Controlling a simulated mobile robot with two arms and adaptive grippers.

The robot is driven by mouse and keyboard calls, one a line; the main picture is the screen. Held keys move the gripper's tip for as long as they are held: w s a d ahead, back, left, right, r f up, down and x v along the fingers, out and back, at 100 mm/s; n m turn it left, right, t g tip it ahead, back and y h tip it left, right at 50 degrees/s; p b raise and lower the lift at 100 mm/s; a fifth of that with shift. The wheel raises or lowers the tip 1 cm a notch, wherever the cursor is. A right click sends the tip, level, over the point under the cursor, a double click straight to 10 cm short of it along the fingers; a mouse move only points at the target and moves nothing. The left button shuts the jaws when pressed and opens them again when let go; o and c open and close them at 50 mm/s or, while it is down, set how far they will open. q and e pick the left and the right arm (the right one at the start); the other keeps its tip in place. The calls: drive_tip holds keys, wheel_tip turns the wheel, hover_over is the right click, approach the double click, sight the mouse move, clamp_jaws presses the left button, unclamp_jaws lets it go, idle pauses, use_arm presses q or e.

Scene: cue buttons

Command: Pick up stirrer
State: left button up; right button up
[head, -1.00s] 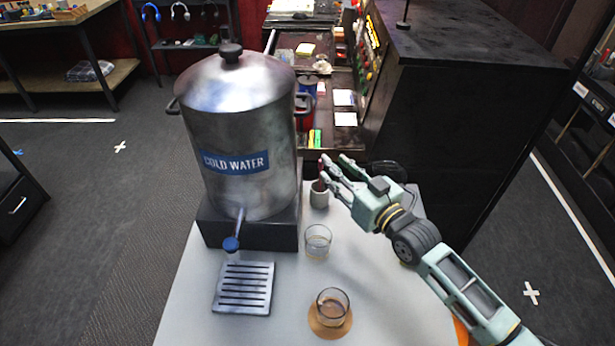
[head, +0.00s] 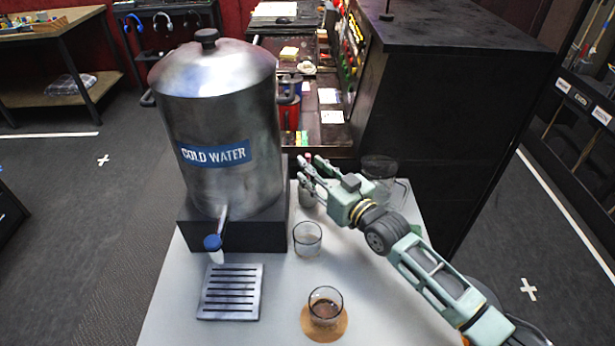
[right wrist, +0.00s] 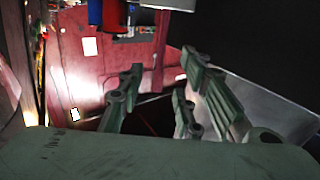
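A small pale cup (head: 306,199) stands on the white table to the right of the dispenser. My right gripper (head: 306,172) is right at the cup's top in the head view, with its fingers in front of the rim. I cannot make out a clear stirrer; a small dark reddish bit shows at the cup's mouth, mostly hidden by the fingers. In the right wrist view the fingers (right wrist: 152,105) stand apart with a gap, and nothing clear shows between them. My left gripper is in neither view.
A steel water dispenser (head: 222,130) on a black base stands left of the gripper. An empty-looking glass (head: 307,239) is in front of the cup, a glass with brown liquid (head: 325,305) on a round coaster nearer. A slotted drip tray (head: 231,292) lies at left. A black cabinet (head: 440,110) stands behind.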

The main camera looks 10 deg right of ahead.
drive_tip(key=shift+x, duration=1.55)
drive_tip(key=shift+d, duration=0.1)
